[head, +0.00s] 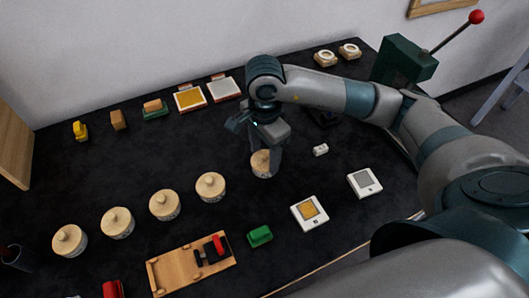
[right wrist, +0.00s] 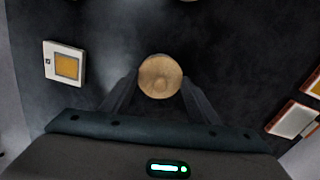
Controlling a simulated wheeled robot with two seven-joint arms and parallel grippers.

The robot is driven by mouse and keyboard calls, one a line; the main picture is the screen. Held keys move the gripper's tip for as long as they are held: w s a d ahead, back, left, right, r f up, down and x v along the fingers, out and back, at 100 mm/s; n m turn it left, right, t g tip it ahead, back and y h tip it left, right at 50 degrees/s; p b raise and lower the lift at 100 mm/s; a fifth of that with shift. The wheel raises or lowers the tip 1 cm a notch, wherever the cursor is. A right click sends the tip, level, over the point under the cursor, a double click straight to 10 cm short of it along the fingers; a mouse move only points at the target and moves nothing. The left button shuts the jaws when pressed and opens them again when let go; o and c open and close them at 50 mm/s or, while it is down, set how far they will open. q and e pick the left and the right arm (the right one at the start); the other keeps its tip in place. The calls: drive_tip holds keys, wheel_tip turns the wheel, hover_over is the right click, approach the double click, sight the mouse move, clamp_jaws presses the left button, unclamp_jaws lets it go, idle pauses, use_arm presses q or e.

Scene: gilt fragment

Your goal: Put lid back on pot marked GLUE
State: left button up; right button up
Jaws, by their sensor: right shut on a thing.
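My right gripper (head: 266,157) points down over the middle of the dark table, its fingers on either side of a round wooden lid (head: 260,160). In the right wrist view the lid (right wrist: 160,76) sits between the fingertips, with a small round knob on top. Pale pot sides (head: 262,174) show just below the lid in the head view, standing on the table; the fingers partly hide them. The lid looks seated on this pot, but I cannot tell whether it is fully down. No GLUE marking is readable. My left gripper is out of view.
Several lidded pots (head: 164,205) stand in a row to the left. A small white piece (head: 320,150) lies right of my gripper. Framed tiles (head: 309,212), a green block (head: 260,236) and a wooden board (head: 190,263) lie nearer.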

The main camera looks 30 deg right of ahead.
drive_tip(key=shift+s+d+f+b, duration=0.1)
drive_tip(key=shift+d+f+b, duration=0.3)
drive_tip(key=shift+b, duration=0.3)
idle(0.3)
drive_tip(key=o, duration=1.6)
drive_tip(key=shift+c, duration=0.2)
drive_tip(key=shift+r, duration=0.1)
drive_tip(key=shift+a+r+p, duration=0.2)
drive_tip(key=shift+r+p, duration=0.2)
drive_tip(key=shift+r, duration=0.6)
drive_tip(key=shift+a+r+p, duration=0.2)
drive_tip(key=shift+r+p, duration=0.2)
drive_tip(key=shift+r, duration=0.6)
drive_tip(key=shift+r+p, duration=0.75)
drive_tip(key=shift+r, duration=1.05)
clamp_jaws()
